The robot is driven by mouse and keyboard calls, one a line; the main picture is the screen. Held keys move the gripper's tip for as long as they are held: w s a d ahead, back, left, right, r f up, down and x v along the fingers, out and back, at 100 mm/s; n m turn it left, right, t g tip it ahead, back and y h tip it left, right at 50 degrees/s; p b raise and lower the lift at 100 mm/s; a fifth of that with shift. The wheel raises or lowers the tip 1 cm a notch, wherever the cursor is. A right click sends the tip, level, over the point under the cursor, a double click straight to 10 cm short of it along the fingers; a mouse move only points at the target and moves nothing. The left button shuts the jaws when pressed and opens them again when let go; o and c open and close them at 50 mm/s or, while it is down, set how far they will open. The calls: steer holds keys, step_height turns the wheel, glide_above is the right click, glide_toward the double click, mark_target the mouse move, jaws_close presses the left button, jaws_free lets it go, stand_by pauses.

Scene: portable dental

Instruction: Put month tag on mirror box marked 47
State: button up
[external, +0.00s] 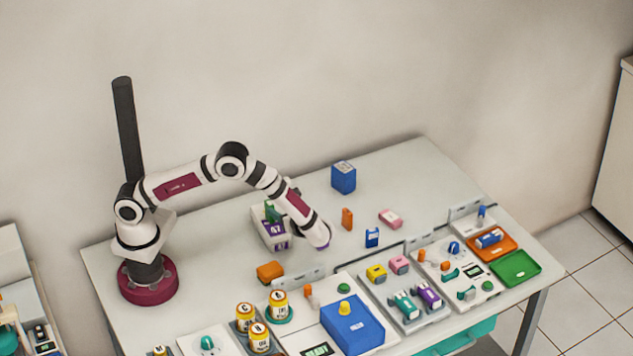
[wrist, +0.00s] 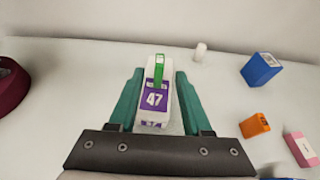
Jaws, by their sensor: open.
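The mirror box (wrist: 152,117) is white with a purple label reading 47, seen in the wrist view between my gripper's fingers. It also shows in the external view (external: 262,229), on the table just left of my arm's end. A bright green strip (wrist: 158,70), which may be the month tag, is at the far end of the box; I cannot tell whether it is fixed there or only resting. My gripper (wrist: 158,76) is open, with teal fingers on either side of the box and a visible gap to each. The contact between box and table is hidden.
A tall blue box (external: 343,177), an orange block (external: 347,219), a pink block (external: 390,218) and a small blue item (external: 372,238) stand to the right. An orange block (external: 270,271) lies in front. The back left is clear.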

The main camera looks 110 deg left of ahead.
steer(key=s+d+r+n+t+h, duration=0.1)
steer(key=s+d+r+t+h, duration=0.15)
steer(key=d+r, duration=0.4)
steer(key=s+d+r+n+t+h, duration=0.1)
steer(key=s+d+r+t+h, duration=0.1)
steer(key=s+d, duration=0.5)
steer(key=s+d+r+n+t+h, duration=0.1)
steer(key=s+d+t+h, duration=0.2)
steer(key=s+d, duration=0.4)
steer(key=shift+s+d+r+t, duration=0.25)
steer(key=shift+s+r+t, duration=0.15)
steer(key=shift+s+t, duration=0.4)
